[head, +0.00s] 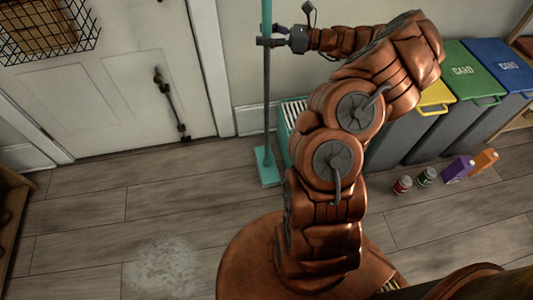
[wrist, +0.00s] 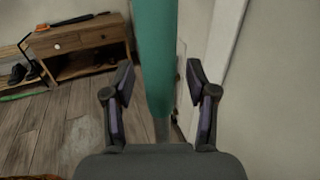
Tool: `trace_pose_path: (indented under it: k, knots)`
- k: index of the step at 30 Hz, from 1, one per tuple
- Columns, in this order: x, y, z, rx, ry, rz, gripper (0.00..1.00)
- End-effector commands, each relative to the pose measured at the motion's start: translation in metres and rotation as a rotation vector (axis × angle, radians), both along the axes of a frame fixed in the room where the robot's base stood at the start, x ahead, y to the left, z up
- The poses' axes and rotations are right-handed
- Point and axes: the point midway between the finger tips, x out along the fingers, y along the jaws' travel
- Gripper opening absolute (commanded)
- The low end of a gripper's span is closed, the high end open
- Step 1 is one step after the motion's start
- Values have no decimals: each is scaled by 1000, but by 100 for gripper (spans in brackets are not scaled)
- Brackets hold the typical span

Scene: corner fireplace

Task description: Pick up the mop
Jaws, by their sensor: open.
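The mop stands upright against the wall by the white door in the head view. Its long handle (head: 266,90) has a teal upper part and a grey lower part, and its teal head (head: 267,166) rests on the floor. My gripper (head: 264,42) is at the upper handle, with its fingers reaching around it. In the wrist view the teal handle (wrist: 157,60) runs between the two open fingers of my gripper (wrist: 160,95), with gaps on both sides. I cannot tell whether any finger touches it.
A teal bucket (head: 290,115) stands beside the mop. Bins with yellow (head: 435,97), green (head: 468,70) and blue (head: 497,65) lids line the wall. Cans (head: 402,186) and cartons (head: 458,168) are on the floor at right. A wooden cabinet (wrist: 85,58) shows in the wrist view.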

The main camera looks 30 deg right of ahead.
Motion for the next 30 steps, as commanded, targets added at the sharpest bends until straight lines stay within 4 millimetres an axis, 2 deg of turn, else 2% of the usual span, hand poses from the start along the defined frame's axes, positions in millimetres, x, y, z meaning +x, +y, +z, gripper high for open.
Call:
trace_pose_path:
  k: [5, 21, 30]
  knots:
    - [0, 1, 0, 0, 0, 1, 56]
    - [0, 1, 0, 0, 0, 2, 0]
    - [0, 1, 0, 1, -1, 2, 0]
